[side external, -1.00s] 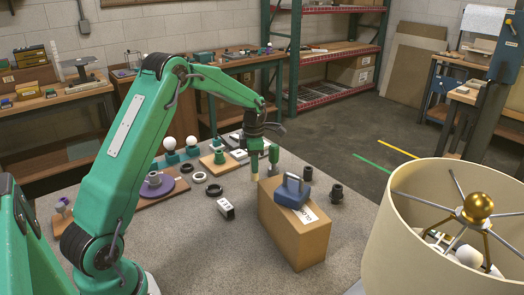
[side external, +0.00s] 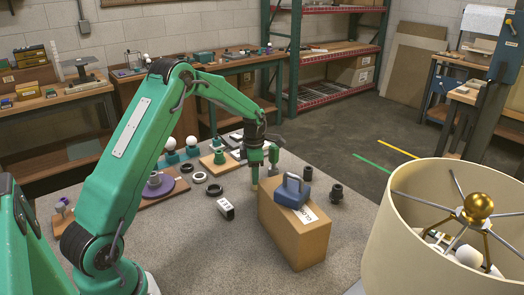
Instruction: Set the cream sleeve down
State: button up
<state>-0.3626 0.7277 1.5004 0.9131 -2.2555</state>
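My gripper (side external: 254,172) points straight down at the far side of the cardboard box, left of its top. The cream sleeve (side external: 255,183) is a small pale upright cylinder directly below the green finger. My gripper appears shut on its upper part. The sleeve's lower end is close to the grey tabletop (side external: 190,235); I cannot tell whether it touches. The far side of the grip is hidden.
A cardboard box (side external: 296,236) with a blue handled object (side external: 293,191) on top stands close on the right. Black rings (side external: 214,190), a small black-and-white block (side external: 226,208) and a dark fitting (side external: 336,193) stand around. A large cream lampshade (side external: 405,250) fills the right foreground.

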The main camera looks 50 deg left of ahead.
jog(key=shift+r, duration=0.15)
notch_tip(320, 180, up, 12)
dwell(0.8)
dwell(0.5)
jog(key=s+d+r+m+t, duration=0.3)
jog(key=s+d+r+m, duration=0.85)
jog(key=m, duration=0.35)
jog(key=s+d+f+m+t, duration=0.1)
jog(key=s+d+m, duration=0.2)
jog(key=s+m, duration=0.4)
jog(key=s+d+f+m+t, duration=0.1)
jog(key=s+d+m, duration=0.3)
jog(key=s+m, duration=0.4)
jog(key=shift+s+d+f+t, duration=0.3)
jog(key=shift+s+f, duration=0.1)
jog(key=shift+s, duration=0.15)
